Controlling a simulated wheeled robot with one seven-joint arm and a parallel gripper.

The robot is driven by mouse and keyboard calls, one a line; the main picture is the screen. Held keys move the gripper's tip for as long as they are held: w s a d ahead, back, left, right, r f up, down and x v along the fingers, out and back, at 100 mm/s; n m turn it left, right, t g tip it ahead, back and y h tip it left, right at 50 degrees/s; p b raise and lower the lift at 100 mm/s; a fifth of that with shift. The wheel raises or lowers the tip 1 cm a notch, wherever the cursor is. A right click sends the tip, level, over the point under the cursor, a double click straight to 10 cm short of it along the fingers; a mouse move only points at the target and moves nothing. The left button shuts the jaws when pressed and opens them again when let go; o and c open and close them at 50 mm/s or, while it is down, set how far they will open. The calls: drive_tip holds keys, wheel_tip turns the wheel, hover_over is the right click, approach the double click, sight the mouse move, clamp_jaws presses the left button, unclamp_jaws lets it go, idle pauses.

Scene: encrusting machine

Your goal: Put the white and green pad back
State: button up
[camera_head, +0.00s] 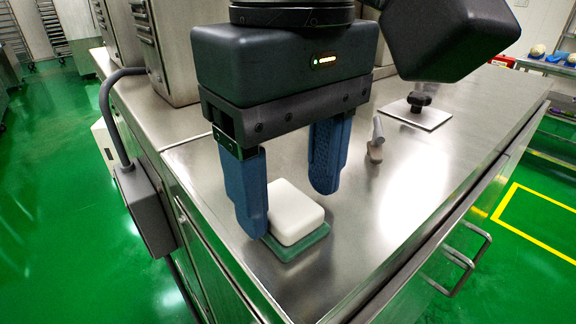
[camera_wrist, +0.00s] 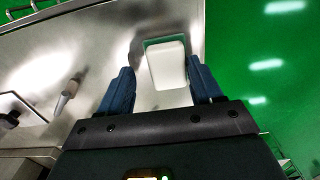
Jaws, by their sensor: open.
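The white and green pad (camera_head: 294,213) lies flat on the steel worktop near its front left corner, with its white block on top and a green layer beneath. In the wrist view the pad (camera_wrist: 166,66) shows ahead, between the two finger lines. My gripper (camera_head: 288,208) is open and points down, with blue fingers. In the head view the left finger overlaps the pad's left edge and the right finger stands behind it to the right. I cannot tell whether either finger touches the pad. Nothing is held.
A flat plate with a black knob (camera_head: 419,101) lies further back. A grey box (camera_head: 146,211) with a conduit is fixed to the worktop's left side. The worktop's middle right (camera_head: 400,200) is bare.

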sight(290, 192)
wheel_tip(290, 192, up, 12)
drive_tip(key=shift+r, duration=0.15)
idle(0.4)
